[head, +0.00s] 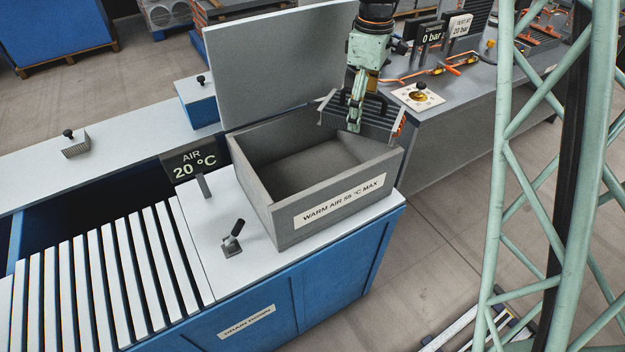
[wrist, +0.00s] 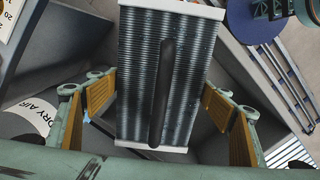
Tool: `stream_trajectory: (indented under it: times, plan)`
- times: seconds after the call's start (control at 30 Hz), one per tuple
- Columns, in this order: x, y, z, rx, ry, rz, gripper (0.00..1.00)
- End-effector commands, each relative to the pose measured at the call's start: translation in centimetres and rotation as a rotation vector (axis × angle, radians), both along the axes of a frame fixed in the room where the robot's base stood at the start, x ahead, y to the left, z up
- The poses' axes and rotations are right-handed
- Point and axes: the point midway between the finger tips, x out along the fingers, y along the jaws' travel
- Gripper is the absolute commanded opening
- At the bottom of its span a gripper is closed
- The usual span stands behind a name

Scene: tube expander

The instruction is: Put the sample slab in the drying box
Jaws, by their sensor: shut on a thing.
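The sample slab (head: 381,116) is a grey finned block with pale ends and a dark bar along its middle. It fills the centre of the wrist view (wrist: 137,70). My gripper (head: 356,112) is shut on it, with orange-padded fingers on either side in the wrist view (wrist: 163,108). The slab is slightly tilted in the head view, over the back right part of the drying box. The drying box (head: 285,228) is a grey open-topped box labelled "WARM AIR 55 °C MAX". Its lid (head: 270,65) stands open at the back. The visible box floor is bare.
The box stands on a blue cabinet (head: 340,270) with a lever (head: 233,240) and a slatted rack (head: 110,265) to the left. A "20 °C" air sign (head: 193,163) stands beside it. A grey bench (head: 450,95) with gauges is at the right.

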Motion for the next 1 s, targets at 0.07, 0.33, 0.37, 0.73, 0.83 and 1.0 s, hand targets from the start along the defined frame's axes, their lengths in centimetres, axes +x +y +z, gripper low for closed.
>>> stream_trajectory:
  times: [0.07, 0.33, 0.37, 0.73, 0.83, 1.0]
  plan:
    - [-0.7, 1.3, 0.1, 0.000, 0.000, 0.082, 0.48]
    - [-2.9, 5.1, -0.1, 0.000, 0.000, 0.356, 0.48]
    - [-3.2, 5.6, -0.2, 0.000, 0.000, 0.386, 0.48]
    - [-6.5, 10.1, -0.4, 0.000, 0.000, 0.742, 0.48]
    - [-7.2, 11.0, -0.4, -0.001, -0.001, 0.821, 0.48]
    - [-8.2, 12.1, -0.5, -0.001, -0.001, 0.918, 0.48]
